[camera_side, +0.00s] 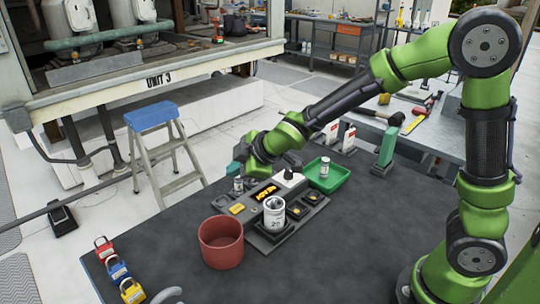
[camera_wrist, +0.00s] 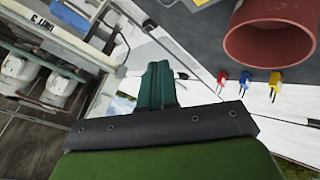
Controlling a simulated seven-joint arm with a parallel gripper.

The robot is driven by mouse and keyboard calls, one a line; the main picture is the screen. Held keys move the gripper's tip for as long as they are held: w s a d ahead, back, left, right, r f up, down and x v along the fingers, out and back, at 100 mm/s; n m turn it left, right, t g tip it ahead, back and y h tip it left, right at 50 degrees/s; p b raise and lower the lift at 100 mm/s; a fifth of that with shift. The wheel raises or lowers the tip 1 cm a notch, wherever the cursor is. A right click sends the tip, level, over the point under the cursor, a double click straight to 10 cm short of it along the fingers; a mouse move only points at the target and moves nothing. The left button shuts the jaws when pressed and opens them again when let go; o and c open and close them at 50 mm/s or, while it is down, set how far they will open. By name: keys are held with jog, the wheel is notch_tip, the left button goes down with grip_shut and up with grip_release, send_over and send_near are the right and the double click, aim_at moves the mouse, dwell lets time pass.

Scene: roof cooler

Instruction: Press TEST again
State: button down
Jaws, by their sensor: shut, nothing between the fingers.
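A dark tester panel (camera_side: 258,236) lies on the grey table, with a lit orange display (camera_side: 266,193), a yellow button (camera_side: 237,208) and several dark square pads. I cannot read which one is marked TEST. A white canister (camera_side: 274,214) stands upright on the panel. My gripper (camera_wrist: 155,70) shows teal fingers pressed together, with nothing between them, in the wrist view. In the side view the wrist hangs at the panel's far left end, and the fingers are partly hidden there. Only a sliver of the panel (camera_wrist: 200,3) shows at the wrist view's top edge.
A red pot (camera_side: 221,243) stands left of the panel; it also fills the wrist view's upper right (camera_wrist: 270,40). Red, blue and yellow padlocks (camera_side: 118,270) lie at the table's left edge. A green tray (camera_side: 326,178) sits behind the panel. A blue-topped step stool (camera_side: 152,116) stands beyond the table.

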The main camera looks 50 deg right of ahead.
aim_at(239, 210)
jog(key=shift+f, duration=4.3)
jog(key=shift+f, duration=0.15)
jog(key=shift+f, duration=0.25)
jog(key=shift+f, duration=0.4)
jog(key=shift+r, duration=0.85)
jog(key=shift+r, duration=2.5)
